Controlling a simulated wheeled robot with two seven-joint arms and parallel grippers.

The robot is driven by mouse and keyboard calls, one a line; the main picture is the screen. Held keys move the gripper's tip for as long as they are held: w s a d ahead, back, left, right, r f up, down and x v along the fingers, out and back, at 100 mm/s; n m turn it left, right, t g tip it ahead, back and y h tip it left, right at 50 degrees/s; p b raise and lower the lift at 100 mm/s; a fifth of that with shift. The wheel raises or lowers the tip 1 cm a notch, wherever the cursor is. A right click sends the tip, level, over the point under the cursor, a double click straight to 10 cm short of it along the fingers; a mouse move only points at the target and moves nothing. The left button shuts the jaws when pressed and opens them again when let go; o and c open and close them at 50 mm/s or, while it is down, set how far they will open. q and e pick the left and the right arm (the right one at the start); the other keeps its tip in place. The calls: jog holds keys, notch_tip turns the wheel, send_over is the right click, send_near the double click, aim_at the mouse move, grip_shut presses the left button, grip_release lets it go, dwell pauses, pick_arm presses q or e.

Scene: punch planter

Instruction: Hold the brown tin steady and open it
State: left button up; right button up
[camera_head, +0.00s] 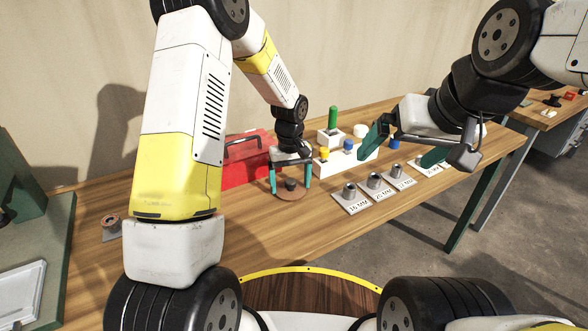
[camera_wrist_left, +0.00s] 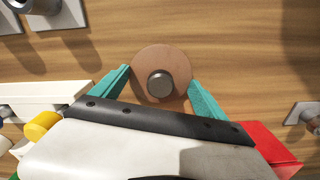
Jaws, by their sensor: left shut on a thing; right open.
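The brown tin (camera_head: 293,196) is a low, round, brown piece with a dark grey knob (camera_head: 290,184) at its centre. It stands on the wooden table in front of the red toolbox. My left gripper (camera_head: 290,189) points down over it, shut on it with one teal finger on each side. In the left wrist view the tin (camera_wrist_left: 146,70) sits between the two finger ends, the knob showing on top. My right gripper (camera_head: 406,148) is open and empty, in the air to the right, above the row of labelled plates.
The red toolbox (camera_head: 235,176) stands behind and left of the tin. Several grey plates with metal sockets (camera_head: 351,202) lie to its right. A white block with coloured knobs (camera_head: 335,163) is behind them. A small brown ring piece (camera_head: 111,228) lies at the left. The table front is clear.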

aim_at(290, 180)
pick_arm(q)
jog(key=o, duration=1.4)
jog(key=shift+f, duration=0.1)
notch_tip(290, 180, up, 12)
jog(key=s+a+r+m+t+h, duration=0.15)
jog(key=s+a+r, duration=0.35)
jog(key=s+r, duration=0.55)
jog(key=s+a+r+m+t, duration=0.1)
jog(key=s+r+t, duration=0.1)
jog(key=s, duration=0.5)
jog(key=s+a+r+m+t, duration=0.1)
jog(key=s+r+m+t, duration=0.1)
jog(key=s, duration=0.5)
jog(key=shift+a+r+t+h, duration=0.35)
jog(key=shift+r, duration=0.3)
